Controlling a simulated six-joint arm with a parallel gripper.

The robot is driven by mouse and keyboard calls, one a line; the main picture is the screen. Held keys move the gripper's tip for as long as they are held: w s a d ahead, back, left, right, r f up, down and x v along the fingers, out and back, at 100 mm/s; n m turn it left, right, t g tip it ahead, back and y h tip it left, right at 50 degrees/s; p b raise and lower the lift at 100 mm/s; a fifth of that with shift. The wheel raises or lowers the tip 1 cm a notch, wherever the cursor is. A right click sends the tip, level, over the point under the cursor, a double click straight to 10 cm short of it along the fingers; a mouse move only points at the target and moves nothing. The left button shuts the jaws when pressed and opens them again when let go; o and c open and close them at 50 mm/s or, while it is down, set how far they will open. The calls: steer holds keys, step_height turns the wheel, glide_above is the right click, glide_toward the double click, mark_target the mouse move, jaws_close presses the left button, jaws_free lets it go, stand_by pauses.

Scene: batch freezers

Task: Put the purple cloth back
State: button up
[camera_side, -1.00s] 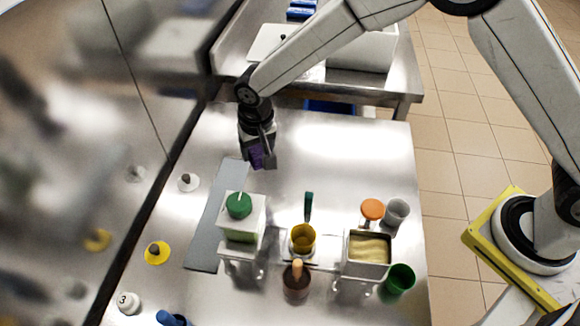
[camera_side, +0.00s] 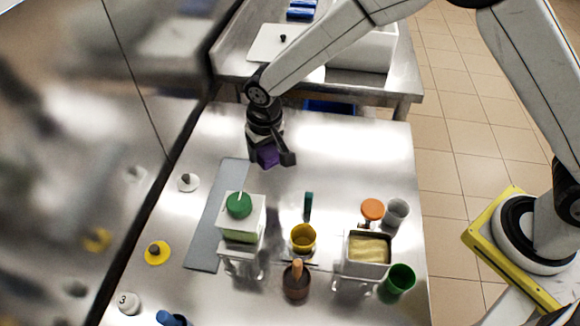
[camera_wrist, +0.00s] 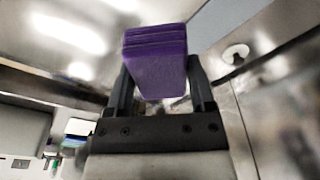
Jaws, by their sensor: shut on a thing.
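The purple cloth (camera_side: 267,157) is a folded block between the fingers of my gripper (camera_side: 272,160), above the back part of the steel table. In the wrist view the purple cloth (camera_wrist: 156,62) fills the space between the two fingers of my gripper (camera_wrist: 160,90), its folded layers showing at one edge. My gripper is shut on it. A flat grey mat (camera_side: 213,222) lies on the table to the left and in front of the gripper, bare along its visible length.
A white container with a green top (camera_side: 240,218) stands right of the mat. A yellow cup (camera_side: 303,238), a brown pot (camera_side: 296,284), a tub of pale yellow contents (camera_side: 369,249) and a green cup (camera_side: 400,278) stand toward the front. The table's back right is clear.

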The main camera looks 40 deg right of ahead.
mark_target(233, 169)
steer(key=w+a+f, duration=0.1)
steer(key=w+f, duration=0.1)
steer(key=w, duration=0.1)
steer(key=w+a+f, duration=0.1)
steer(key=w+f, duration=0.1)
steer(key=w, duration=0.1)
steer(key=w+a+f, duration=0.1)
steer(key=w+f, duration=0.1)
steer(key=shift+w+a+f, duration=0.15)
steer(key=shift+w+f, duration=0.1)
steer(key=shift+w, duration=0.15)
steer(key=shift+w+a+f, duration=0.2)
steer(key=shift+w+f, duration=0.4)
steer(key=shift+f, duration=0.1)
steer(key=shift+w+a+f, duration=0.15)
steer(key=shift+w+f, duration=0.25)
steer(key=shift+f, duration=1.6)
steer(key=shift+f, duration=0.15)
steer(key=o, duration=1.2)
steer(key=shift+c, duration=0.2)
